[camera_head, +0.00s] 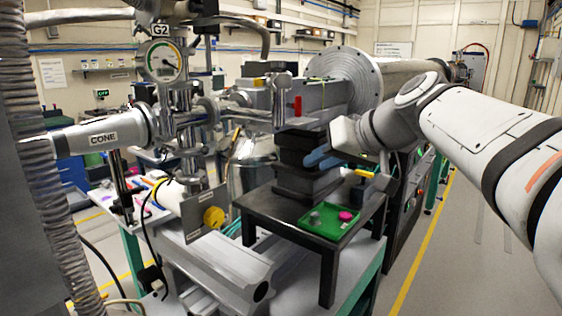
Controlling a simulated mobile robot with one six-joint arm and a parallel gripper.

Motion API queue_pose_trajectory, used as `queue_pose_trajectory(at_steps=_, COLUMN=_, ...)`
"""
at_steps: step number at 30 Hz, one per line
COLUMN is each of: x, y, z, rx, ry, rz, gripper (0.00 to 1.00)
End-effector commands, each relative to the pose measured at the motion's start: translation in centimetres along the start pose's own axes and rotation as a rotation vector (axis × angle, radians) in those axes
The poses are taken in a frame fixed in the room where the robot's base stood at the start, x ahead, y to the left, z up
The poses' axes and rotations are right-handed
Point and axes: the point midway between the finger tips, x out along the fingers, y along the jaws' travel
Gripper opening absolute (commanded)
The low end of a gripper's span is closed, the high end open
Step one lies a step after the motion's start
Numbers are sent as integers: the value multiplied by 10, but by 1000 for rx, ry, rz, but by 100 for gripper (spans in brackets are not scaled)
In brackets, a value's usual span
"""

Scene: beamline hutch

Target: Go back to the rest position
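My arm comes in from the right side of the head view and bends down to the left. My gripper (343,138) is at its end, above the back of the small black table (283,215) and next to the dark stacked stage (300,160). A blue piece and a yellow-tipped pale piece show just below the wrist. I cannot tell whether these are fingers or parts of the setup. The fingertips are not clear, and I see no object clearly held.
A green tray (322,232) on the black table holds a pink round piece (345,215) and a small grey one (315,217). A large metal flange (358,80) stands behind. A gauge (161,61) and pipework crowd the left. The floor at right is clear beyond a yellow line.

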Motion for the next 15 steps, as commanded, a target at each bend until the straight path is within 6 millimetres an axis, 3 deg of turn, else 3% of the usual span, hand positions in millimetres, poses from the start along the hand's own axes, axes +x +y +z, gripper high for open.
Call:
queue_pose_trajectory(at_steps=9, x=-36, y=17, z=124, rx=172, ry=-377, rz=335, gripper=25)
queue_pose_trajectory(at_steps=15, x=-66, y=26, z=190, rx=187, ry=-517, rz=503, gripper=25)
